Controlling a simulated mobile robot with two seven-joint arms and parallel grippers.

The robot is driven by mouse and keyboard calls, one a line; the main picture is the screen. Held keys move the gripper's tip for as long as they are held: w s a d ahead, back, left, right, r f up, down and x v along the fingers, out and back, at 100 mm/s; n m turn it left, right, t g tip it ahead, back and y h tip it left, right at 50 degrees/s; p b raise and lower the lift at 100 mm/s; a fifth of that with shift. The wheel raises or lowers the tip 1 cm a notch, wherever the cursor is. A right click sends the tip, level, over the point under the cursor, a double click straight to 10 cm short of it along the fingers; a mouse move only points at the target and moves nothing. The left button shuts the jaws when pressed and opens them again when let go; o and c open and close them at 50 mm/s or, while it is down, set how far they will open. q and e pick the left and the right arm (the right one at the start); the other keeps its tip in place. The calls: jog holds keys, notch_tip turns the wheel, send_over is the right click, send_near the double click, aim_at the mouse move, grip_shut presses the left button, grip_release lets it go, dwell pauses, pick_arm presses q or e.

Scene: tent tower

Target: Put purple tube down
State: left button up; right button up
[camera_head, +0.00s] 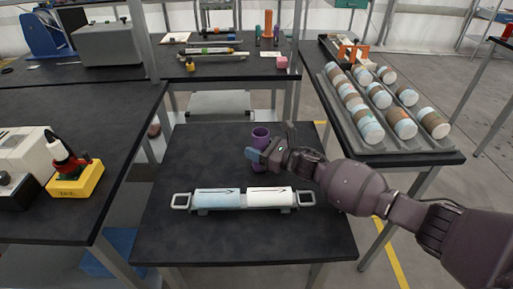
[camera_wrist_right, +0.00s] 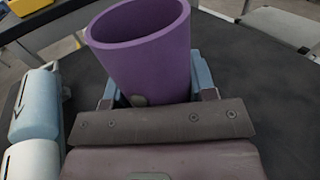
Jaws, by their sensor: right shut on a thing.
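The purple tube (camera_head: 261,134) is upright over the black table (camera_head: 190,232) in the head view, behind the white and blue cylinders. My right gripper (camera_head: 258,157) is shut on the purple tube and comes in from the right. In the right wrist view the tube (camera_wrist_right: 150,55) stands between the blue finger pads of the gripper (camera_wrist_right: 155,98), with its open top facing up. Its lower end is hidden behind the gripper there, and I cannot tell whether it touches the table. My left gripper is not in view.
A grey rack with handles (camera_head: 305,198) holds a light blue cylinder (camera_head: 218,198) and a white cylinder (camera_head: 268,197) in front of the tube. The table is clear to the left of the tube. A tray (camera_head: 400,150) of several cylinders stands at the right.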

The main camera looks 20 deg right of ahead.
jog(key=shift+f, duration=0.2)
jog(key=o, duration=1)
jog(key=shift+r, duration=0.1)
jog(key=shift+r, duration=0.2)
jog(key=v, duration=1.2)
jog(key=shift+p, duration=0.4)
jog(key=shift+s+f, duration=0.1)
